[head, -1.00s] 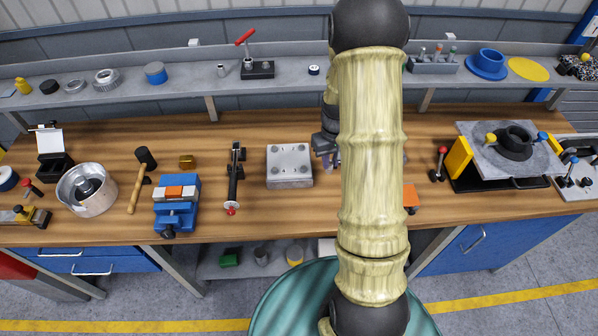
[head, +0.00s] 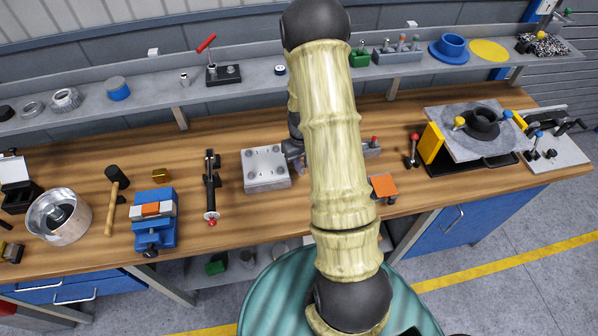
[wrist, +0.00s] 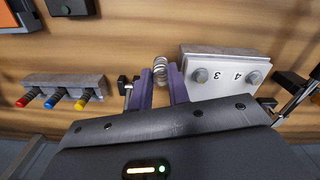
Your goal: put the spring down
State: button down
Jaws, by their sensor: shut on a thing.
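In the wrist view a small silver coil spring (wrist: 160,70) stands between the tips of my gripper's (wrist: 161,83) two purple fingers, and they are shut on it. Wood tabletop shows behind it; I cannot tell whether its far end touches the table. A grey metal block (wrist: 224,76) with bolts and the numbers 3 and 4 is close beside the right finger. In the head view this block (head: 266,169) sits left of my arm. There my arm hides the spring and most of the gripper.
A grey rack (wrist: 65,90) with red, blue and yellow tipped pins lies left of the fingers in the wrist view. In the head view an orange block (head: 383,187), a black clamp (head: 212,188) and a blue vise (head: 154,220) stand on the workbench (head: 330,232).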

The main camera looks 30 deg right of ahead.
aim_at(301, 174)
jog(key=shift+f, duration=0.6)
notch_tip(301, 174, down, 3)
jog(key=shift+f+p, duration=0.15)
jog(key=shift+p, duration=0.6)
jog(key=shift+w+f, duration=0.15)
jog(key=shift+f, duration=0.35)
jog(key=shift+s, duration=0.2)
jog(key=shift+f, duration=0.15)
jog(key=c, duration=1.3)
grip_release()
jog(key=shift+w, duration=0.15)
